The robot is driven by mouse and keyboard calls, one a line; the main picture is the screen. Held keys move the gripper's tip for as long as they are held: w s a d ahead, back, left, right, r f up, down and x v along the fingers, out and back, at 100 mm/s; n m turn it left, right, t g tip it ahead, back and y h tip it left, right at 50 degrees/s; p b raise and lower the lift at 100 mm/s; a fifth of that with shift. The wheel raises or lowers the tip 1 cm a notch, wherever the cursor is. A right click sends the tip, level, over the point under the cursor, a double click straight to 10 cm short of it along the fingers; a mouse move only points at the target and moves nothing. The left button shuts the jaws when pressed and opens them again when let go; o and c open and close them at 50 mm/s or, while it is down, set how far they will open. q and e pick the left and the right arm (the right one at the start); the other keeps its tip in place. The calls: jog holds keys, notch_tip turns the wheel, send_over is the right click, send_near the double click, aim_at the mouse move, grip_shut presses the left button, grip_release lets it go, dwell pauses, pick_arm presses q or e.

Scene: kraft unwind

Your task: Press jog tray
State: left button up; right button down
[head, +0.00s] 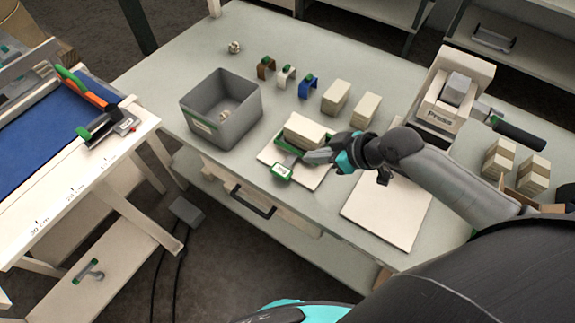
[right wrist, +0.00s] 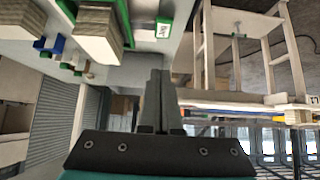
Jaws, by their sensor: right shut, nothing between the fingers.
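The jog tray (head: 283,146) is a low tray with green edges on a white board, and a cream block of sheets (head: 305,130) stands in it. A green-framed tag (head: 281,172) sits at its front left corner. My right gripper (head: 308,157) is shut and empty, with its fingertips at the tray's front edge beside the tag. I cannot tell whether they touch it. In the right wrist view the shut fingers (right wrist: 160,95) point up the picture, and the green tray edge (right wrist: 127,22) and the block (right wrist: 98,30) are at upper left. My left gripper is not in view.
A grey bin (head: 222,107) stands left of the tray. Behind are brown, white and blue clips (head: 286,76) and cream blocks (head: 336,96). A press (head: 440,110) with a black handle stands right. A bare white board (head: 388,212) lies under my right arm. A blue-topped cutting table (head: 40,150) is far left.

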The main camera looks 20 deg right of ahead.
jog(key=b, duration=0.1)
send_over(279, 168)
jog(key=s+d, duration=0.2)
jog(key=f, duration=0.7)
jog(key=shift+s, duration=0.2)
notch_tip(279, 168, down, 3)
jog(key=shift+a, duration=0.1)
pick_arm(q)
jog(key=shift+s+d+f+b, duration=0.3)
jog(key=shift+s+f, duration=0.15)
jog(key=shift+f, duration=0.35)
pick_arm(e)
jog(key=shift+f, duration=0.55)
